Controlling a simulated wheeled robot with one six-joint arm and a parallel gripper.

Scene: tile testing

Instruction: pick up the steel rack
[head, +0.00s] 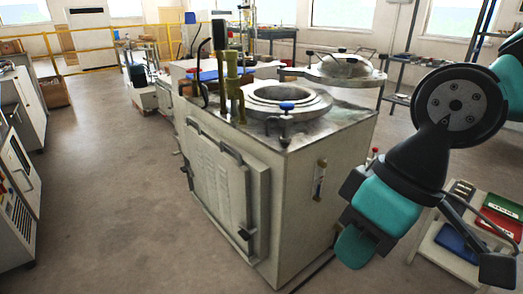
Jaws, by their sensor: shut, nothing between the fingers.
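What looks like the steel rack is a small grey slotted metal piece (461,190) on the white table at the right of the head view. It is small, and my arm covers part of the table around it. My arm comes in from the upper right in black and teal.
The white table also bears a red tray (499,225), a green tray (503,206) and a blue tray (457,243). A large pale furnace-like cabinet (290,205) fills the middle. Metal shelves (398,62) stand behind. Open floor (110,190) lies at the left.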

